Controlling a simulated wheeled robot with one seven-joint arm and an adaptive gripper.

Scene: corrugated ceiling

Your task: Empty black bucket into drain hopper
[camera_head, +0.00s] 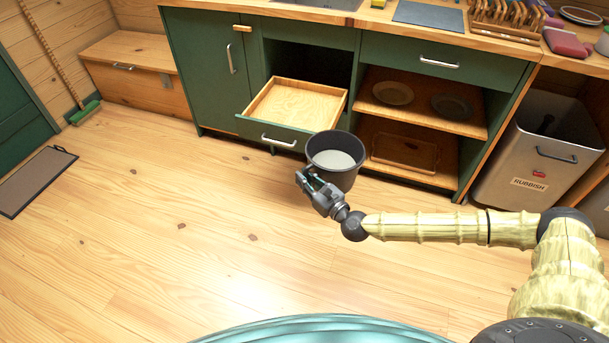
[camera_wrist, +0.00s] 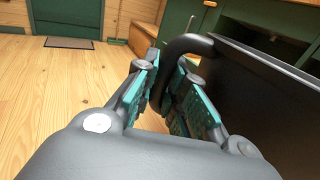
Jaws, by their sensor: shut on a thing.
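A black bucket (camera_head: 335,172) with a pale grey content or inner surface is held upright in the air in front of the green cabinet. My gripper (camera_head: 312,184) is at its near left side. In the wrist view my gripper (camera_wrist: 172,92) is shut around the dark curved handle (camera_wrist: 185,48) of the bucket, and the bucket's dark wall (camera_wrist: 262,105) fills the right side. I cannot tell surely what is inside the bucket. I do not see anything I can name as a drain hopper; a sink edge (camera_head: 318,4) shows at the top of the counter.
An open, empty drawer (camera_head: 295,104) sticks out of the green cabinet (camera_head: 210,70) just behind the bucket. Open shelves with plates (camera_head: 393,93) are to its right. A rubbish bin (camera_head: 535,150) stands at the far right.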

